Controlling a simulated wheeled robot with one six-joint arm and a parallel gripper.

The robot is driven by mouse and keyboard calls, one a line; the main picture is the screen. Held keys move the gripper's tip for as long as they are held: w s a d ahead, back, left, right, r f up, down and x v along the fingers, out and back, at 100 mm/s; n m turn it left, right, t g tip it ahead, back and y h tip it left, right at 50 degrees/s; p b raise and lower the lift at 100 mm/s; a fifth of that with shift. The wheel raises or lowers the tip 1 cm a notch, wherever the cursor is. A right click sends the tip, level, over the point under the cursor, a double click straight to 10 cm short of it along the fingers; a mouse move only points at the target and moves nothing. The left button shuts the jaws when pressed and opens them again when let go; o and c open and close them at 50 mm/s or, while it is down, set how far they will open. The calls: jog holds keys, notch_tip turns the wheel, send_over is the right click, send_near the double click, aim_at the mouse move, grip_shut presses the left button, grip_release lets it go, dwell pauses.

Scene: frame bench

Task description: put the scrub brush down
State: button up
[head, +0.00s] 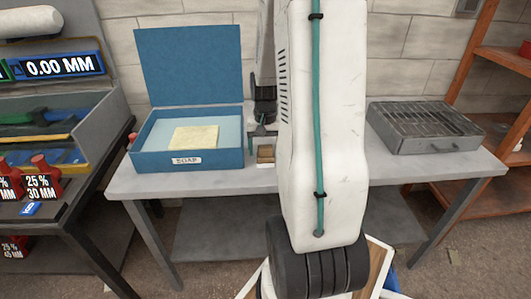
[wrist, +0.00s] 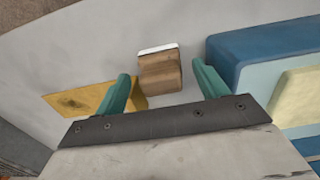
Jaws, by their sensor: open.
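The scrub brush (wrist: 160,76) is a small wooden block with a white strip along one end. In the wrist view it shows between the two teal fingers of my gripper (wrist: 163,70), with a gap on each side. My gripper is open and not clamped on it. In the head view the brush (head: 265,151) appears on the grey bench (head: 340,177), just right of the blue soap box (head: 190,160). My gripper (head: 262,122) is above it there, partly hidden by my arm.
The blue box has its lid up and a pale yellow block (head: 195,137) inside. A flat orange-yellow piece (wrist: 75,101) lies on the bench beside the brush. A grey grill-topped tray (head: 425,128) stands at the right. My arm hides the bench's middle in the head view.

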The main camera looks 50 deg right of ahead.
aim_at(264, 148)
notch_tip(264, 148, up, 9)
jog(key=shift+r, duration=0.2)
jog(key=a+r+n, duration=0.2)
jog(key=a+r, duration=0.2)
jog(key=a, duration=0.4)
jog(key=a+r+n, duration=0.2)
jog(key=a+r, duration=0.2)
jog(key=a, duration=0.3)
jog(key=s+a+r+n, duration=0.1)
jog(key=s+a+n, duration=0.2)
jog(key=s+a, duration=0.3)
jog(key=s+a+r+n+t, duration=0.1)
jog(key=s+a+r+n, duration=0.1)
jog(key=s+a, duration=0.4)
jog(key=a+n, duration=0.1)
jog(key=a, duration=0.2)
jog(key=shift+s, duration=0.25)
